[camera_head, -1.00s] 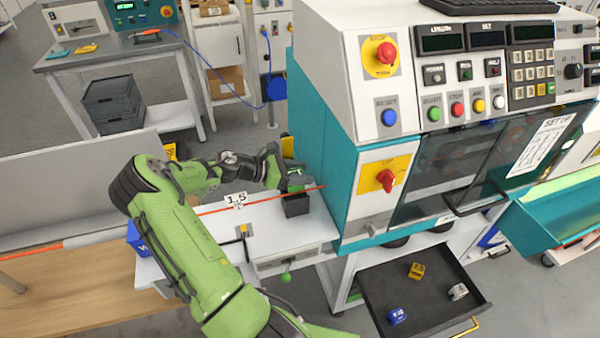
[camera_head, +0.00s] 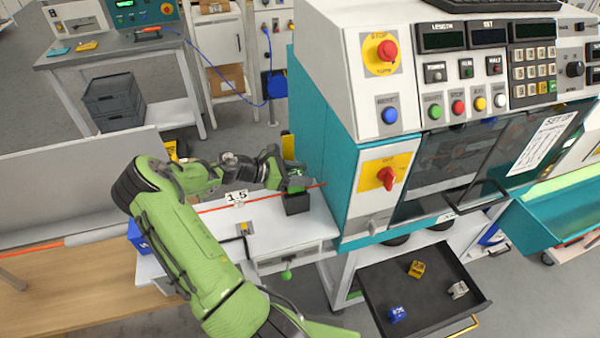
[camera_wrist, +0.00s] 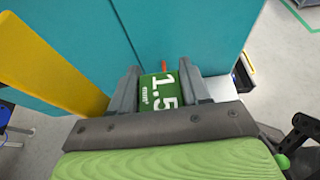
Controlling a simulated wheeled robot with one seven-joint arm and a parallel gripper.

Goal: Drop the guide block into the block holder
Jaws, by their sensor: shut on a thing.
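The guide block (camera_wrist: 160,92) is green with white "1.5 mm²" lettering. In the wrist view it sits between the two grey fingers of my gripper (camera_wrist: 160,88), which is shut on it. In the head view my gripper (camera_head: 296,184) is at the right end of the white bench, close to the teal machine. The block holder (camera_head: 297,204) is a small black box directly below my gripper. A bit of green shows just above its top. I cannot tell whether the block's lower end is inside the holder. The wrist view does not clearly show the holder.
A red-orange cable (camera_head: 250,201) runs across the bench past the holder, by a "1.5" label (camera_head: 237,196). The teal machine (camera_head: 335,165) stands close on the right. An open dark drawer (camera_head: 425,300) holds a yellow, a blue and a whitish block.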

